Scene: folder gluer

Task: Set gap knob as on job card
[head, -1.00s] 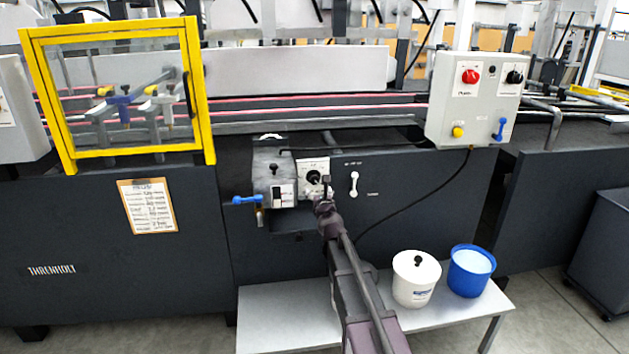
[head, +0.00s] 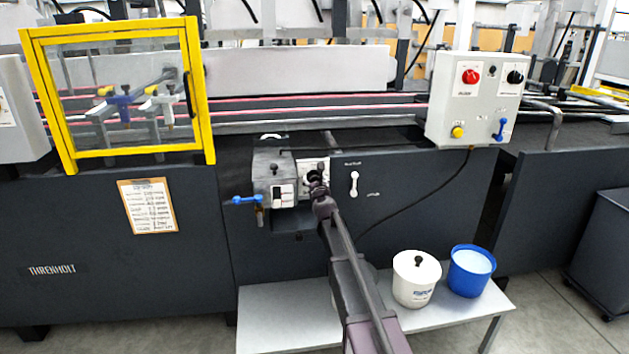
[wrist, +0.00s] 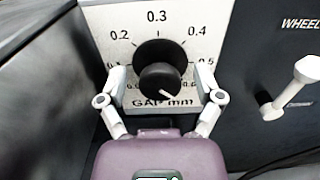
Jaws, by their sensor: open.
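The black gap knob (wrist: 160,72) sits on a white dial plate marked "GAP mm"; 0.2, 0.3, 0.4 and 0.5 are readable, and the lower marks are partly covered. A short white line on the knob's face points down and slightly right. My gripper (wrist: 161,88) is open, one finger on each side of the knob's lower part; I cannot tell whether they touch it. In the head view, my gripper (head: 316,183) is at the dial and partly hides the knob. The job card (head: 147,206) hangs on the dark panel at left; its handwriting is too small to read.
A white wheel lever (wrist: 292,88) stands right of the dial. A blue-handled valve (head: 247,200) is at the left of the glue unit. A control box (head: 474,98) is at upper right. A low table (head: 285,305) holds white and blue buckets below.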

